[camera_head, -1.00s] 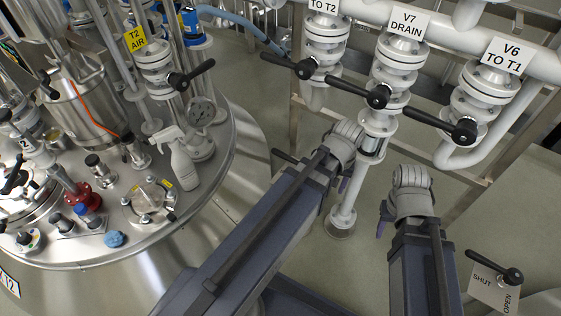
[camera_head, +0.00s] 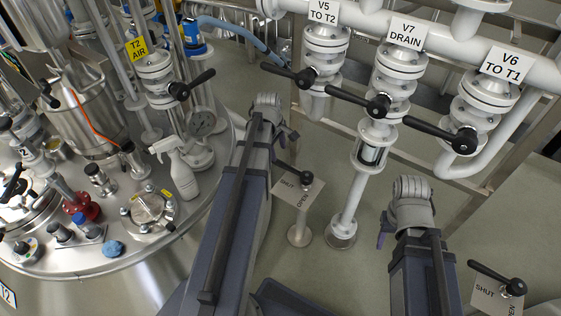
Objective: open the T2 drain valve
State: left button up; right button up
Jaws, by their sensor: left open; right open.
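A floor-standing valve with a black lever (camera_head: 290,169) and a plate (camera_head: 299,190) marked SHUT and OPEN stands near the T2 tank. Its lever points up-left, on the SHUT side. No tag naming it T2 drain is readable. My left gripper (camera_head: 268,110) is open, above and left of this lever and apart from it; its fingertips are hard to make out. My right gripper (camera_head: 411,195) is open and empty over the floor, below the V6 and V7 valves; its fingertips are mostly hidden.
Pipe valves V5 (camera_head: 312,60), V7 DRAIN (camera_head: 397,75) and V6 (camera_head: 480,110) with black levers hang above. A white pipe with a sight glass (camera_head: 370,155) stands right of the plate. The T2 tank (camera_head: 190,215) fills the left. Another SHUT/OPEN valve (camera_head: 497,285) stands lower right.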

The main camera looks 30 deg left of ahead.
aim_at(281, 162)
pick_arm(q)
jog(key=shift+w+d+f+b, duration=0.1)
jog(key=shift+w+f+b, duration=0.15)
jog(key=shift+f+b, duration=1)
jog(key=shift+w+a+f+b, duration=0.1)
jog(key=shift+w+f+b, duration=0.15)
jog(key=shift+f+b, duration=1)
jog(key=shift+w+d+f+b, duration=0.1)
jog(key=shift+w+f+b, duration=0.15)
jog(key=shift+f+b, duration=1)
grip_shut()
